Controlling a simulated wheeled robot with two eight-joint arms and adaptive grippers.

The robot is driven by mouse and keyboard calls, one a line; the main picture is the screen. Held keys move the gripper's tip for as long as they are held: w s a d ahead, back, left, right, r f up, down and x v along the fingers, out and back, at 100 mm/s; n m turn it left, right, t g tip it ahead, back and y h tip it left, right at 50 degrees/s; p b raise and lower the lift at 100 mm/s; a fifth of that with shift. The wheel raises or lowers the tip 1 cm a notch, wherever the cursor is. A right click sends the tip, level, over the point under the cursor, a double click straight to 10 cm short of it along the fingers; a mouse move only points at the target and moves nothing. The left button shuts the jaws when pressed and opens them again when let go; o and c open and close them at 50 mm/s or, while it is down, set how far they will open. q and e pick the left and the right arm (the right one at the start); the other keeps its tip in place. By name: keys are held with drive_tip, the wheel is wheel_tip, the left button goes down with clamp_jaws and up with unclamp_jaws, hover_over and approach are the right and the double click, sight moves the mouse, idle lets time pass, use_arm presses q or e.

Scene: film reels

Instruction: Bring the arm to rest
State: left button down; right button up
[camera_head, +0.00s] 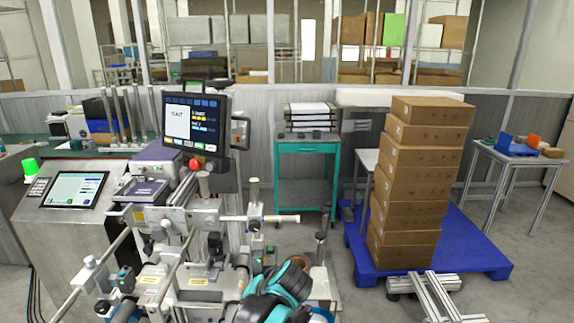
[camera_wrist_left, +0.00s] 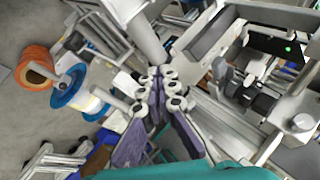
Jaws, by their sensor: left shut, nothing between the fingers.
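My left gripper (camera_wrist_left: 157,80) shows in the left wrist view. Its two purple-sided fingers meet at the tips, shut with nothing between them. In the head view my teal and black left arm (camera_head: 277,291) is at the bottom middle, in front of the machine; its fingertips cannot be made out there. An orange reel (camera_wrist_left: 38,68) and a white reel with blue rims (camera_wrist_left: 85,93) are at the left in the wrist view, apart from the fingers. My right gripper is in neither view.
A machine with metal rods and rollers (camera_head: 190,235) stands close by my left arm. A control screen (camera_head: 75,189) is at the left. Stacked cartons (camera_head: 412,180) stand on a blue pallet (camera_head: 480,255) at the right. A teal cart (camera_head: 308,147) is behind.

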use_arm(q)
drive_tip(key=s+a+f+n+t+h, duration=0.1)
drive_tip(key=s+a+n+h, duration=0.1)
drive_tip(key=s, duration=0.7)
drive_tip(key=s+a+f+n+t+h, duration=0.1)
drive_tip(key=s+a+n+h, duration=0.1)
drive_tip(key=s+a, duration=0.3)
drive_tip(key=shift+s+a+h, duration=0.25)
drive_tip(key=shift+s+h, duration=0.45)
drive_tip(key=shift+s, duration=1.15)
